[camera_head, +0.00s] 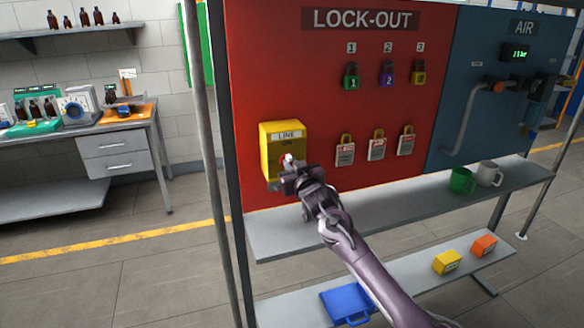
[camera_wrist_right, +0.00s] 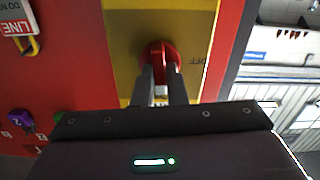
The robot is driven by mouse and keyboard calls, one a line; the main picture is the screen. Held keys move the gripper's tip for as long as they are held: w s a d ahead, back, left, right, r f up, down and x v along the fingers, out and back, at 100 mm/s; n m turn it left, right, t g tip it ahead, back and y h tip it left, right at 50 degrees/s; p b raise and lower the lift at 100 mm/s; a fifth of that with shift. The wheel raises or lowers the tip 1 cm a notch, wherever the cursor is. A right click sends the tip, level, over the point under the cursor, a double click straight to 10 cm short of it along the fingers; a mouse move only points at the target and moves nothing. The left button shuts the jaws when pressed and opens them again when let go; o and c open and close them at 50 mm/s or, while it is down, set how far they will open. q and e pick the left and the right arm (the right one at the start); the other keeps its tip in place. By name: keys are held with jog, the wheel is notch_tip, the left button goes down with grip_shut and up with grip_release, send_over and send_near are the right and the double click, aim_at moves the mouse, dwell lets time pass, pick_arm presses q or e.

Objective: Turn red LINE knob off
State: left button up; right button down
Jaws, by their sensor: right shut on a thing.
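The red LINE knob (camera_wrist_right: 160,58) sits on the front of a yellow box and shows in the right wrist view, with the word OFF on the box beside it. In the head view the yellow LINE box (camera_head: 282,142) is mounted at the lower left of the red LOCK-OUT board (camera_head: 300,75); my gripper mostly hides the knob there. My right gripper (camera_head: 287,164) reaches the box front. In the wrist view its two fingers (camera_wrist_right: 161,88) are closed on the knob from either side. My left gripper is not in view.
Padlocks (camera_head: 351,76) and tagged locks (camera_head: 345,152) hang on the board to the right of the box. A shelf (camera_head: 370,205) below holds a green mug (camera_head: 462,181) and a white mug (camera_head: 489,173). A metal post (camera_head: 207,130) stands left of the board.

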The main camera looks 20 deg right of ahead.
jog(key=shift+a+f+n+b, duration=0.1)
jog(key=shift+n+b, duration=1.45)
jog(key=shift+n, duration=1.2)
jog(key=shift+a+f+n+b, duration=0.15)
jog(key=shift+n+b, duration=1.4)
jog(key=shift+n, duration=1.25)
jog(key=shift+d+f+n+b, duration=0.1)
jog(key=shift+n+b, duration=1.45)
jog(key=shift+n, duration=1.2)
jog(key=shift+a, duration=0.1)
jog(key=c, duration=1.5)
grip_release()
jog(key=shift+o, duration=0.2)
